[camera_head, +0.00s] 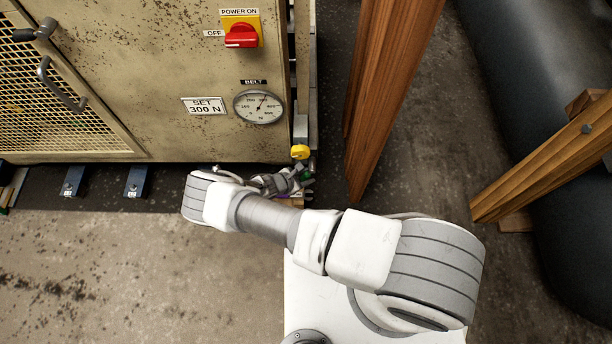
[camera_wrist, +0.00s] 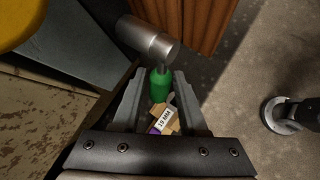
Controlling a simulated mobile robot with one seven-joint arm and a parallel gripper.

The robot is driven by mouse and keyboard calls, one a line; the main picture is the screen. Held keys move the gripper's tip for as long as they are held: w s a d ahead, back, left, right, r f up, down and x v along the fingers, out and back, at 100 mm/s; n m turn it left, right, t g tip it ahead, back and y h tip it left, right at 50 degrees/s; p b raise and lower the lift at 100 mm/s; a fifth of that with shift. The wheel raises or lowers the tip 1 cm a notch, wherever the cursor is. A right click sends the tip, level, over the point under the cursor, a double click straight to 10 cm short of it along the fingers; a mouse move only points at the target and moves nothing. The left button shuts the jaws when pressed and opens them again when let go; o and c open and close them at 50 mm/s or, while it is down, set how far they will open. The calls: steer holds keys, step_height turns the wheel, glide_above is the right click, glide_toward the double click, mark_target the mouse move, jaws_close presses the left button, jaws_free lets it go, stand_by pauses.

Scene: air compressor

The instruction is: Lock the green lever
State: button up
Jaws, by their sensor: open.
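The green lever (camera_wrist: 161,84) shows in the wrist view as a green grip below a grey metal cylinder (camera_wrist: 150,40). In the head view my gripper (camera_head: 294,180) is small and partly hidden at the machine's bottom edge.
A yellow knob (camera_head: 300,152) sits just above the green patch. Wooden posts (camera_head: 385,90) stand close on the right, beside a dark tank (camera_head: 540,100). A cardboard piece labelled 19 MM (camera_wrist: 164,120) lies below the gripper. The floor at front left is clear.

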jaws_close()
stand_by(1.4)
